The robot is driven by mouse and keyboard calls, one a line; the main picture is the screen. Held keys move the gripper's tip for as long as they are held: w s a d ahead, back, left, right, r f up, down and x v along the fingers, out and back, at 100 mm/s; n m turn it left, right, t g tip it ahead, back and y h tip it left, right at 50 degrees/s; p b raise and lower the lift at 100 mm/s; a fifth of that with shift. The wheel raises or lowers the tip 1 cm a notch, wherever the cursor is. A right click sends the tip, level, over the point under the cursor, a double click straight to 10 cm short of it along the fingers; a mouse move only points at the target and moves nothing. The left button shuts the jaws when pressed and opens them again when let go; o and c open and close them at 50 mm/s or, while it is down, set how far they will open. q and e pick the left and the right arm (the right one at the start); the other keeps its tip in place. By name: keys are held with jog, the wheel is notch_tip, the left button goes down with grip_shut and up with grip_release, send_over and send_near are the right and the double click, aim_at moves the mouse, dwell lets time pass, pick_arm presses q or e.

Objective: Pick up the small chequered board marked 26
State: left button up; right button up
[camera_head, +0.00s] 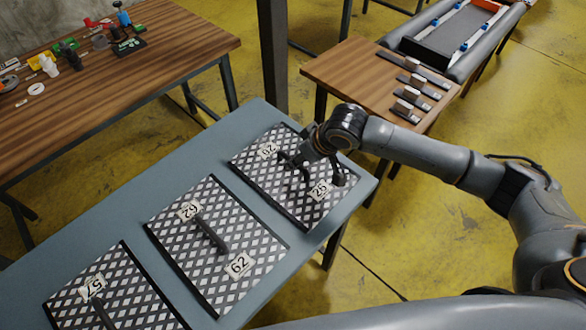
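The far chequered board (262,177) lies flat on the grey-blue table (180,160). Its lower label looks like 26 or 25, too small to read surely; its upper label appears upside down. A dark bar handle (287,158) crosses its middle, partly hidden by my gripper. My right gripper (318,172) reaches in from the right, above this board and close to the handle. Its fingers look spread, one near the handle and one towards the right edge. I cannot tell whether it touches the handle. My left gripper is not in view.
A middle board (175,243) marked 62 and a near board (75,302) marked 57 lie on the same table. A dark post (272,60) stands behind. A wooden table (180,50) with small items is at left, another wooden table (335,70) at the back right.

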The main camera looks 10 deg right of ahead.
jog(key=x, duration=0.3)
jog(key=shift+w+a+f, duration=0.1)
jog(key=shift+w+f, duration=0.05)
jog(key=shift+w, duration=0.05)
jog(key=shift+c, duration=0.2)
grip_shut()
